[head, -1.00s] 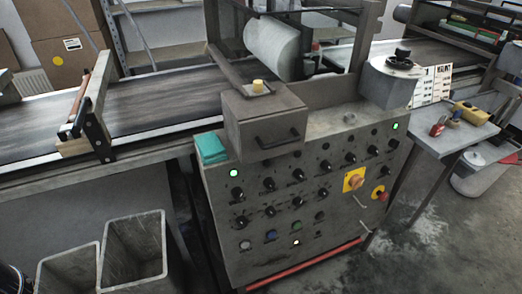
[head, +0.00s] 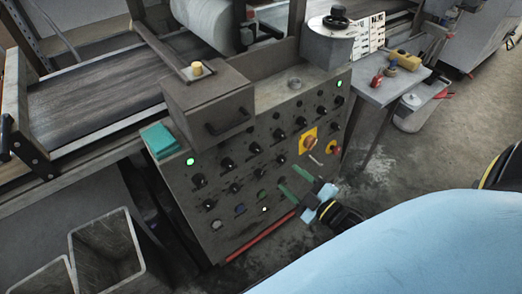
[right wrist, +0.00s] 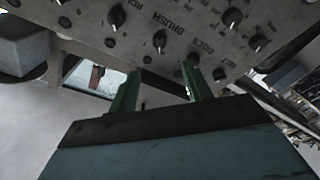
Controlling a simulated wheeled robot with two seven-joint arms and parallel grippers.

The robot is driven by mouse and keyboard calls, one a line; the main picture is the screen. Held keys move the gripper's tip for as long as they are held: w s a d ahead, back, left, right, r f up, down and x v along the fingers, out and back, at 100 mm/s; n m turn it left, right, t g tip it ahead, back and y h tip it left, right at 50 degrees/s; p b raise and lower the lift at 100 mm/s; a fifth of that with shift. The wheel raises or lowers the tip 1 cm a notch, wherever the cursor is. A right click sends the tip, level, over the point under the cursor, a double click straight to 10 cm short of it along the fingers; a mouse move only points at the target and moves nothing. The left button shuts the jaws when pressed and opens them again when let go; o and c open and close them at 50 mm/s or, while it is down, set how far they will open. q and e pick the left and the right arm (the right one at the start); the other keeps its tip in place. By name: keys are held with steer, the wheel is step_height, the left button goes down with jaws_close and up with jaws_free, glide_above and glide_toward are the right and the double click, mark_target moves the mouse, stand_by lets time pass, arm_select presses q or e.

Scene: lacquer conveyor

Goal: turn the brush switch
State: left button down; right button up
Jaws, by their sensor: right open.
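The grey control panel (head: 240,175) stands in the middle of the head view with rows of black rotary knobs. In the right wrist view a printed BRUSH label (right wrist: 175,22) shows on the panel, with a black knob (right wrist: 160,40) close beside it. I cannot tell for certain which knob the label belongs to. My right gripper (head: 295,184) is in front of the panel's lower right part, its green fingers apart and empty. In the right wrist view the fingers (right wrist: 160,88) point towards the panel, and no knob is clearly between them. My left gripper is out of view.
A yellow plate with an orange rotary switch (head: 308,140) and a red button (head: 332,147) are on the panel's right. Grey bins (head: 105,245) stand at lower left. A side table (head: 385,92) stands at right.

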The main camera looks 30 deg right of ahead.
mark_target(260, 152)
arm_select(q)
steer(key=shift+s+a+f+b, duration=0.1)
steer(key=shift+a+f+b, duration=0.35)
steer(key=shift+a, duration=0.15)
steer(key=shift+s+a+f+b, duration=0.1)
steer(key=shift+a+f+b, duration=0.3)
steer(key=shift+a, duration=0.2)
arm_select(e)
steer(key=w, duration=0.4)
steer(key=w+a, duration=0.1)
steer(key=w, duration=0.3)
steer(key=w+a, duration=0.1)
steer(key=w, duration=0.4)
steer(key=shift+w+a+r, duration=0.1)
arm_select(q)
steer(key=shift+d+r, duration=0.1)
arm_select(e)
steer(key=c, duration=1)
